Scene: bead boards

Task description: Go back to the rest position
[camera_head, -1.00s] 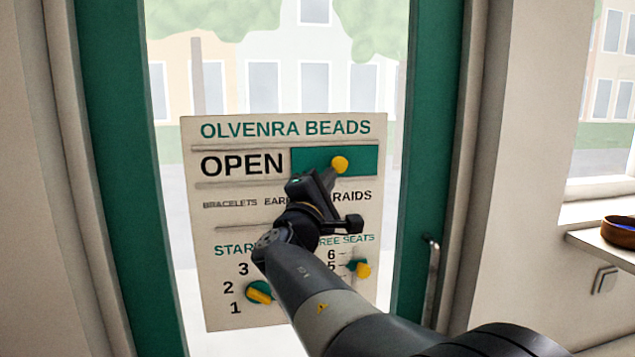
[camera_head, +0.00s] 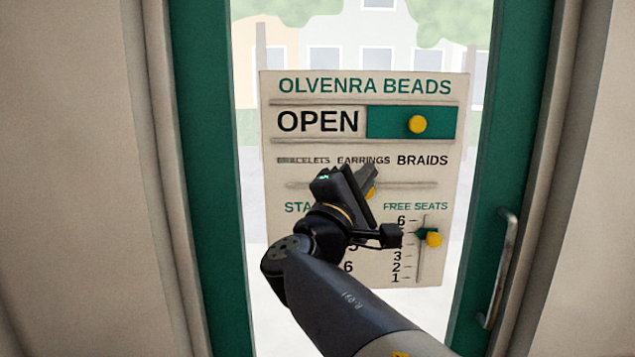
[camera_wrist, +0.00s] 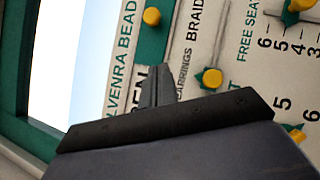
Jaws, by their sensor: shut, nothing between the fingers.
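A cream sign board (camera_head: 281,247) reading OLVENRA BEADS hangs on the glass door. Its top row reads OPEN beside a green slider panel (camera_head: 385,122) with a yellow knob (camera_head: 417,124); that knob is also in the wrist view (camera_wrist: 152,16). My gripper (camera_head: 368,177) is shut and empty in front of the board's middle, below the OPEN row. It partly hides the middle-row yellow knob, which shows better in the wrist view (camera_wrist: 212,78). The FREE SEATS slider knob (camera_head: 433,239) sits near 5. My arm hides most of the START dial; its yellow knob edge shows in the wrist view (camera_wrist: 297,135).
The green door frame (camera_head: 205,180) stands on both sides of the glass. A metal door handle (camera_head: 501,268) is at the right, clear of my arm. Pale walls (camera_head: 75,170) flank the door.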

